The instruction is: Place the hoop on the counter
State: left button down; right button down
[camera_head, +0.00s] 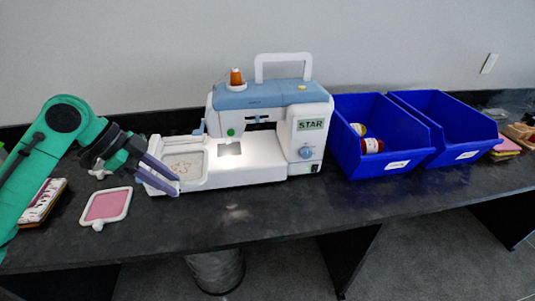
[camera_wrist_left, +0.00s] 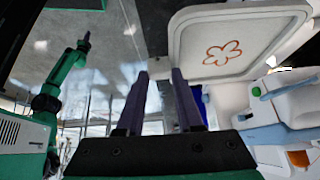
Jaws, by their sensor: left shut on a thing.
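A white-framed hoop (camera_head: 184,165) with an orange flower stitched on pale cloth is at the left end of the white and blue sewing machine (camera_head: 268,115). The hoop also shows at the top of the left wrist view (camera_wrist_left: 232,45). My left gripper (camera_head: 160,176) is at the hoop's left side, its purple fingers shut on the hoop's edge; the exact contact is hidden. The dark counter (camera_head: 255,220) runs under everything. My right gripper (camera_wrist_left: 84,42) shows small in the left wrist view, too small to tell its state.
A second hoop with pink cloth (camera_head: 107,206) lies on the counter left of the machine, near a patterned stack (camera_head: 40,203). Two blue bins (camera_head: 385,135) stand right of the machine, one holding spools. The counter strip in front of the machine is clear.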

pick_arm(q)
jog(key=shift+d, duration=0.1)
notch_tip(320, 180, down, 18)
jog(key=shift+r, duration=0.1)
dwell(0.4)
jog(key=c, duration=0.6)
grip_release()
jog(key=shift+o, duration=0.2)
jog(key=v, duration=1.2)
jog(key=shift+b, duration=0.35)
